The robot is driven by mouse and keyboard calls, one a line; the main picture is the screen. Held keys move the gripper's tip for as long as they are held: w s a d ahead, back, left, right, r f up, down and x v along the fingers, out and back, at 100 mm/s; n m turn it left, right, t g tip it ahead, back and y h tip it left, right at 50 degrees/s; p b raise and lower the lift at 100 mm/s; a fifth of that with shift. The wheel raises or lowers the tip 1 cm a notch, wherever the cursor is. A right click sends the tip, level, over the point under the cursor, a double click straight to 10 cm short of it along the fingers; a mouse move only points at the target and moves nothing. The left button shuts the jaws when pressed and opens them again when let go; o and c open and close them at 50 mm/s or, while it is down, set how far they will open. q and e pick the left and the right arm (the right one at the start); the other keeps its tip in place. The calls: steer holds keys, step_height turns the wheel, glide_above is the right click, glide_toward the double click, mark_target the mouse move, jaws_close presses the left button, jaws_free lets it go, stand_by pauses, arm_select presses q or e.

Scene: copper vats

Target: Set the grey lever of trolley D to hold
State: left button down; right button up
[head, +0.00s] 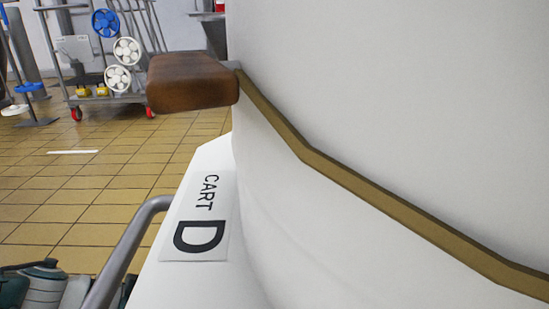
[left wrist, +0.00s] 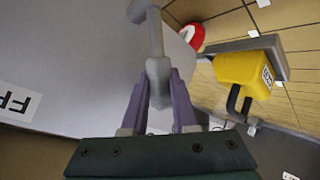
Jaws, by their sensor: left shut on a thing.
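In the left wrist view my left gripper (left wrist: 160,78) has its purple fingers shut on a grey lever (left wrist: 155,38). The lever's upper part rises past the fingertips and bends near the top edge; its lower part lies between the fingers. A pale grey panel (left wrist: 85,65) is beside it, with a partly cut-off white label (left wrist: 18,101). In the head view the white trolley (head: 195,275) carries a label (head: 195,228) reading CART D. The lever and the left fingers do not show there. I cannot read any lever marking. My right gripper is in neither view.
A yellow block with a black hook (left wrist: 243,74) and a red round part (left wrist: 193,36) are right of the lever.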

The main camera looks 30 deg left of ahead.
arm_select(q)
steer(key=shift+w+a+f, duration=0.1)
steer(key=shift+w, duration=0.05)
steer(key=shift+f, duration=0.1)
stand_by(0.3)
steer(key=c, duration=1.1)
jaws_free()
steer(key=shift+c, duration=0.2)
steer(key=o, duration=0.5)
steer(key=shift+c, duration=0.2)
steer(key=shift+s+a+r, duration=0.15)
steer(key=shift+s+r, duration=0.05)
steer(key=shift+r, duration=0.2)
steer(key=p+v, duration=0.5)
steer(key=v, duration=0.4)
steer(key=shift+a, duration=0.2)
